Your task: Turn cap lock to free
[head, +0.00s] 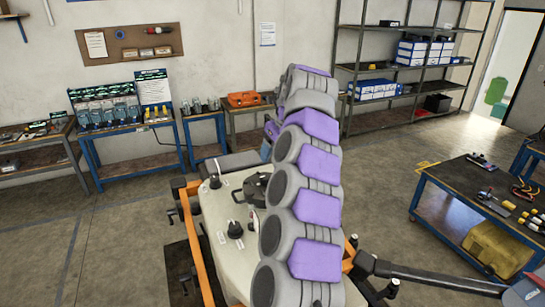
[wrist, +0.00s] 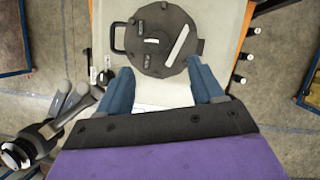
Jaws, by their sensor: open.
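The spray drone's cream tank body (head: 215,205) stands in front of me, with an orange frame around it. Its round dark cap (head: 256,186) sits on top, partly hidden behind my arm in the head view. In the wrist view the cap (wrist: 160,40) is a dark disc with a pale bar marking and small white labels. A handle-like loop (wrist: 118,38) sticks out at its left. My gripper (wrist: 158,78) is open, its two blue fingers pointing at the cap's near edge, one to each side. Nothing is between the fingers. Contact with the cap cannot be told.
A dark drone arm (head: 430,275) reaches out at the lower right. A blue workbench (head: 480,200) with tools stands at right. Benches line the back wall; the floor between is clear.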

